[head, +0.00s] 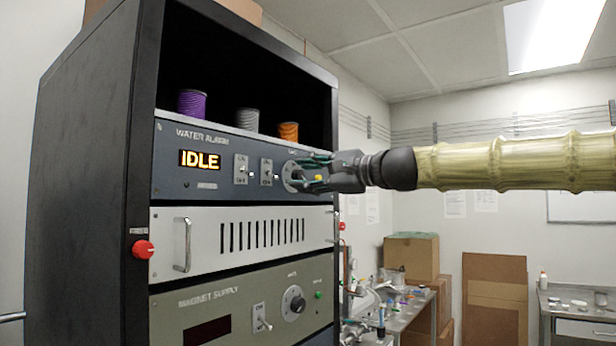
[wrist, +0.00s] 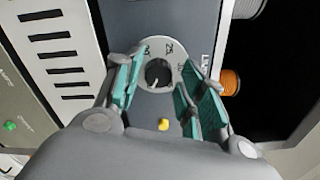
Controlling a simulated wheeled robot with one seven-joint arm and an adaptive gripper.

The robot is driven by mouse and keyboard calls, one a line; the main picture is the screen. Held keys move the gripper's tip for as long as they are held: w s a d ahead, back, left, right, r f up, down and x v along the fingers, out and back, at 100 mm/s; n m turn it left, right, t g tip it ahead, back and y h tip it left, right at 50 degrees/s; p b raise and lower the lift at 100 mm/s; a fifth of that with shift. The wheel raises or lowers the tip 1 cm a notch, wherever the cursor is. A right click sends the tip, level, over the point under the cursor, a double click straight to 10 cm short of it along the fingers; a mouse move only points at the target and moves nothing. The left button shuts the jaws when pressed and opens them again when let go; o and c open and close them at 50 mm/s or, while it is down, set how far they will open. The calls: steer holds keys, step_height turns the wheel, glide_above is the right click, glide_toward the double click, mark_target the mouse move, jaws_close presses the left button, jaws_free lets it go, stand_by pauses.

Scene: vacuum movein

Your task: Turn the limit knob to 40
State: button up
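The limit knob (wrist: 158,73) is a dark round knob on a pale numbered dial, on the blue-grey WATER ALARM panel (head: 215,157). Its dial (head: 292,177) is partly hidden by my fingers in the head view. My gripper (head: 318,171) points at the dial. Its teal-padded fingers (wrist: 167,82) are open, one on each side of the knob. I cannot tell whether they touch it.
The panel display (head: 200,159) reads IDLE, with two toggle switches (head: 241,169) (head: 266,171) left of the dial. A yellow button (wrist: 163,124) lies close by the fingers. Spools (head: 289,131) stand on the shelf above. A white vented unit (head: 245,240) and the MAGNET SUPPLY panel (head: 215,302) are below.

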stand_by(0.3)
steer(key=v, duration=1.2)
steer(key=shift+f, duration=0.1)
